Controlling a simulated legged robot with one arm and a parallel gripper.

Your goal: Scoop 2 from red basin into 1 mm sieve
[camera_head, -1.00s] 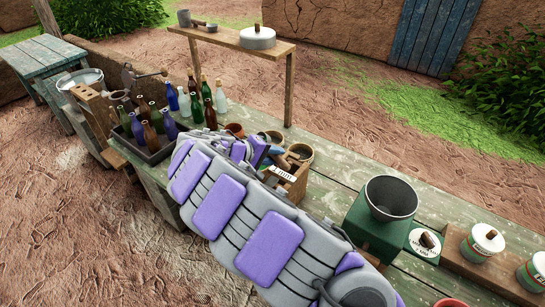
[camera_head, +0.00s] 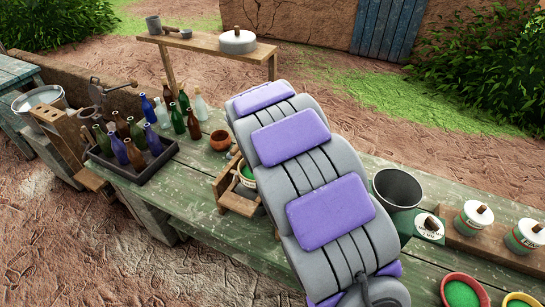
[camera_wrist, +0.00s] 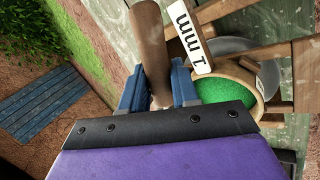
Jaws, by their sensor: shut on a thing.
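In the wrist view my gripper (camera_wrist: 158,88) is shut on a brown wooden handle (camera_wrist: 150,45), which looks like the scoop's; its far end is not clearly visible. Just right of the fingers is the 1 mm sieve (camera_wrist: 258,78), a round wooden rim with bright green material inside, beside a white "1 mm" label (camera_wrist: 191,37). In the head view the sieve (camera_head: 247,183) sits in a wooden stand (camera_head: 228,193), partly hidden by my arm. My gripper is hidden there. The red basin (camera_head: 483,287), holding green material, is at the bottom right, cut by the edge.
A crate of bottles (camera_head: 133,172) and a terracotta pot (camera_head: 220,140) stand left of the sieve. A dark metal bowl (camera_head: 397,188) and lidded white jars (camera_head: 475,215) are at right. A yellow basin (camera_head: 517,298) is beside the red one.

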